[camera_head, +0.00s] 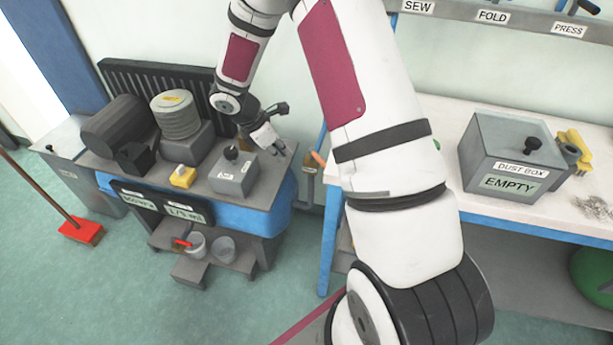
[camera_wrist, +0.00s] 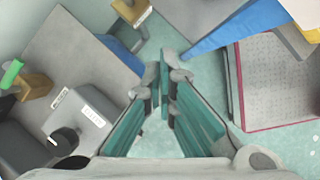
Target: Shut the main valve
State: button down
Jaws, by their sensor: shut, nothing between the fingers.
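My gripper (camera_head: 277,149) is shut and empty above the right end of the dark machine bench; its fingers (camera_wrist: 165,85) are close together in the wrist view. No part is clearly labelled as the main valve. A small orange handle (camera_head: 318,158) shows by the wall between bench and table, with a brass-coloured piece (camera_head: 309,172) below it. My gripper is to its left, apart from it. A red handle (camera_head: 183,242) is low under the bench beside a small pot. In the wrist view, a green part (camera_wrist: 12,73) sits by a brass-coloured block (camera_wrist: 34,87) at left.
The bench (camera_head: 262,187) carries a grey box with a black knob (camera_head: 234,172), a yellow box (camera_head: 183,177), a ribbed cylinder (camera_head: 176,115) and a dark motor (camera_head: 116,128). The white table (camera_head: 468,205) at right holds a dust box (camera_head: 513,155). Open floor lies in front.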

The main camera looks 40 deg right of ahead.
aim_at(322, 162)
jog(key=shift+n, duration=0.4)
jog(key=shift+s+d+f, duration=0.25)
jog(key=shift+d+f, duration=1.75)
jog(key=shift+f, duration=0.05)
jog(key=shift+s+d+f, duration=0.2)
jog(key=shift+d+f, duration=1.8)
jog(key=shift+f, duration=0.05)
jog(key=shift+s+d+n+t+p, duration=0.4)
jog(key=shift+s+n+t, duration=0.1)
jog(key=shift+n, duration=0.5)
jog(key=shift+s+d+n, duration=0.25)
jog(key=shift+s+d, duration=0.05)
jog(key=shift+d, duration=0.4)
jog(key=shift+s+d+n, duration=0.25)
jog(key=shift+s+d, duration=0.05)
jog(key=shift+d, duration=0.45)
